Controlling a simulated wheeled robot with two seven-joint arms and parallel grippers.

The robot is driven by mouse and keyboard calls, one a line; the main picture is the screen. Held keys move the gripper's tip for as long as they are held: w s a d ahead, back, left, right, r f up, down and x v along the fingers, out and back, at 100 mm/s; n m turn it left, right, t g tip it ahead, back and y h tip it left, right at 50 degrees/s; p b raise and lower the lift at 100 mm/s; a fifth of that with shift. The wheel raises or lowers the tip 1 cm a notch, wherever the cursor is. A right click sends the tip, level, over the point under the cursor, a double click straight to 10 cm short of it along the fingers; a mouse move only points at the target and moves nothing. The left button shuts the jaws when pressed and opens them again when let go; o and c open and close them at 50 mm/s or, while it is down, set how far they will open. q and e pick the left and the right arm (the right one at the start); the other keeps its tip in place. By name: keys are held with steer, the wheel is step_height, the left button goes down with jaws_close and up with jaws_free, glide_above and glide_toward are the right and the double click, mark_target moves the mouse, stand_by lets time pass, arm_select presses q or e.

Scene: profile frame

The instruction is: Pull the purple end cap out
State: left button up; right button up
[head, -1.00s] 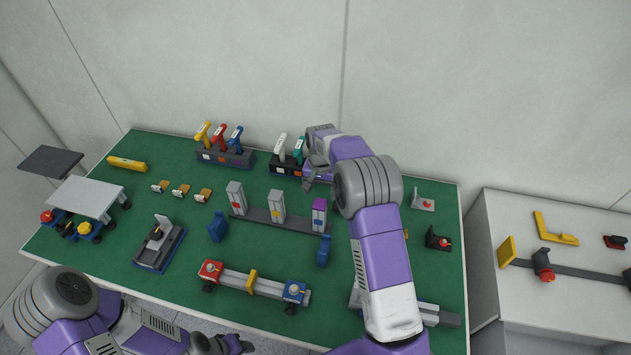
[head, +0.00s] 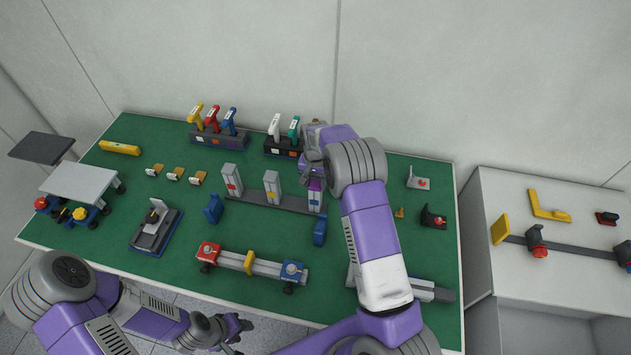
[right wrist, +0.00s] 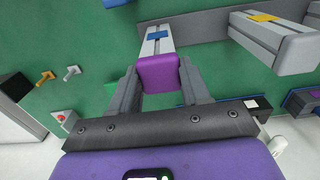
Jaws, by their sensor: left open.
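The purple end cap (head: 315,185) sits on the end of the right-hand grey upright profile (head: 314,202), which has a blue label. In the right wrist view the cap (right wrist: 158,73) lies between the two fingers of my right gripper (right wrist: 160,78), with little or no gap on either side. I cannot tell whether the fingers press on it. In the head view my right gripper (head: 314,172) is at the top of that profile, partly hidden by its own arm. My left gripper (head: 240,328) is open and empty at the table's front edge.
Two more grey uprights, with red (head: 231,180) and yellow (head: 271,188) labels, stand on the same dark rail (head: 252,197). Tool holders (head: 219,136) stand behind. A blue part (head: 320,231) is close in front. A white side table (head: 575,250) stands at right.

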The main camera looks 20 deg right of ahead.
mark_target(315, 183)
steer(key=c, duration=0.4)
steer(key=shift+r, duration=0.1)
steer(key=shift+r, duration=0.1)
steer(key=shift+r+p, duration=0.55)
steer(key=shift+r, duration=0.2)
steer(key=shift+r, duration=0.1)
steer(key=shift+r+p, duration=1)
steer(key=shift+r, duration=0.5)
steer(key=shift+f, duration=0.1)
